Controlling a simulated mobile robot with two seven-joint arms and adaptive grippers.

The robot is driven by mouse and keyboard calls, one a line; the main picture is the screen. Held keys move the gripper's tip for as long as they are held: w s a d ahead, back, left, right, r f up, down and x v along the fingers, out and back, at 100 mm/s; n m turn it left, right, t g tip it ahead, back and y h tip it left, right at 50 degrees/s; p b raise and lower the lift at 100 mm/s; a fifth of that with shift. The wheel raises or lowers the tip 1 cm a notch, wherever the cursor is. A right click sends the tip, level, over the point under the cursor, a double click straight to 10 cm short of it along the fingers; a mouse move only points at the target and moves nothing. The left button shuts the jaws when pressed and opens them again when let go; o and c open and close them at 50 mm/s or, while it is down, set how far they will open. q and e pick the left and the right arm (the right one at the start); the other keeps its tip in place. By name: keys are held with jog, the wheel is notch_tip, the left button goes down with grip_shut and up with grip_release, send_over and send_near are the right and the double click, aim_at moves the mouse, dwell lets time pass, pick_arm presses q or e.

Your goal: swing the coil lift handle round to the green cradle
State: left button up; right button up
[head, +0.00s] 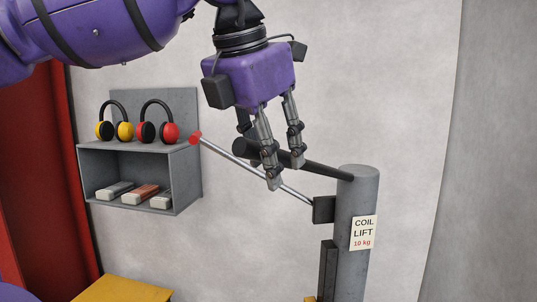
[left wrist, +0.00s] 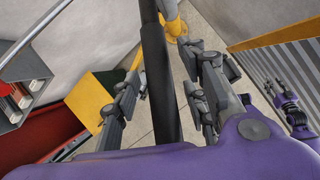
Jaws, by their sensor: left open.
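The grey coil lift post (head: 357,232) stands right of centre in the head view, with a "COIL LIFT 10 kg" label. A dark bar (head: 327,170), which looks like the handle, runs left from its top to a thick round end. It also shows in the left wrist view (left wrist: 156,75), passing between the fingers. My left gripper (head: 284,174) points down with its open fingers on either side of the bar. Contact cannot be told. My right gripper (left wrist: 276,90) seems to show small at the right of the wrist view. I see no green cradle.
A thin silver rod with a red tip (head: 195,138) slants from a dark block (head: 323,209) on the post, passing close by the fingers. A grey wall shelf (head: 130,156) holds ear defenders. A yellow surface (head: 124,289) lies low left. Bare wall is right of the post.

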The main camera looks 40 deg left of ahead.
pick_arm(q)
jog(key=shift+r, duration=0.2)
jog(key=v, duration=1.1)
jog(key=shift+s+d+r, duration=0.1)
jog(key=shift+s+r, duration=0.15)
